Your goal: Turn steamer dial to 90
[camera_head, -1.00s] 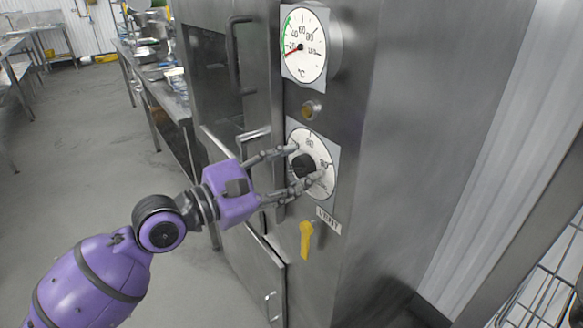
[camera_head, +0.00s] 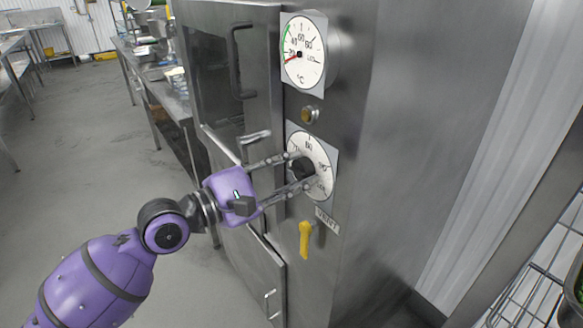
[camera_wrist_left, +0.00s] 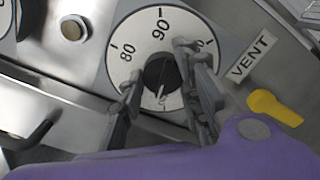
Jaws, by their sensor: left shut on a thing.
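The steamer dial is a round white plate (camera_head: 325,152) with a black knob (camera_head: 301,167) on the steamer's front. In the left wrist view, the plate (camera_wrist_left: 143,48) shows 80 left of the knob (camera_wrist_left: 158,72) and 90 above it. Another number at the right is partly hidden by a finger. A small pale mark shows on the knob's lower part; I cannot tell its exact setting. My left gripper (camera_head: 303,173) has a finger on either side of the knob and is shut on it. My right gripper is not in view.
A temperature gauge (camera_head: 304,50) and a small round button (camera_head: 310,115) sit above the dial. A yellow vent handle (camera_head: 305,240) is below it. The steamer door handle (camera_head: 241,60) is at the left. A wire rack (camera_head: 535,285) stands at the lower right.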

